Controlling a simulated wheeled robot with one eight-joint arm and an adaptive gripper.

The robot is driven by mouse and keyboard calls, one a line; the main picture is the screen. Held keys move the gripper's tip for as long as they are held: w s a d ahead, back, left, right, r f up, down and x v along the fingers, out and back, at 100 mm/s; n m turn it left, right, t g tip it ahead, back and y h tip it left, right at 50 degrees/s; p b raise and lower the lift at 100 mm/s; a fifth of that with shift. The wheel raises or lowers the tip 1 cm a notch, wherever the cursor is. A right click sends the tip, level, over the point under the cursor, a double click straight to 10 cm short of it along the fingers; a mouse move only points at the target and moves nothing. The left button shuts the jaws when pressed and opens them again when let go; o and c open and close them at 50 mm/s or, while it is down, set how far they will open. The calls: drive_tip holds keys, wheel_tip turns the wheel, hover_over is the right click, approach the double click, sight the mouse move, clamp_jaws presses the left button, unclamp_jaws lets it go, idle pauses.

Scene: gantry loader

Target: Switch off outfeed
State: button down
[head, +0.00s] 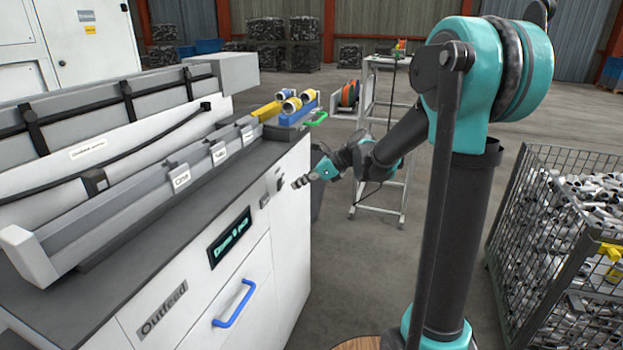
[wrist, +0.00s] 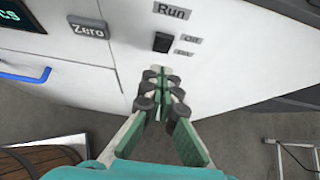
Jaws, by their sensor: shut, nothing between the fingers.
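The white outfeed cabinet (head: 292,230) stands at the left in the head view, with an "Outfeed" label on its front. A black switch (wrist: 162,42) sits on its face below a "Run" label (wrist: 171,11), with two small labels to its right, too small to read surely. The switch's on or off position cannot be told. My gripper (head: 298,183) is shut and empty, pointing at the cabinet front. In the wrist view its fingertips (wrist: 159,72) show just below the switch; whether they touch the panel cannot be told.
A grey "Zero" label (wrist: 88,30), a lit display (head: 229,237) and a blue handle (head: 235,304) are on the same front. A chute with labels (head: 180,178) lies on top. A wire cage of metal parts (head: 570,240) stands at the right.

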sight(281, 182)
drive_tip(key=shift+w+a+r, duration=0.15)
drive_tip(key=shift+w+a, duration=0.1)
drive_tip(key=shift+a, duration=0.5)
drive_tip(key=shift+w+a+r, duration=0.15)
drive_tip(key=shift+w+a, duration=0.1)
drive_tip(key=shift+a, duration=0.5)
drive_tip(key=shift+w+a+r, duration=0.1)
drive_tip(key=shift+a+r, duration=0.05)
drive_tip(key=shift+a, duration=0.2)
drive_tip(key=shift+r, duration=0.15)
drive_tip(key=shift+r, duration=0.65)
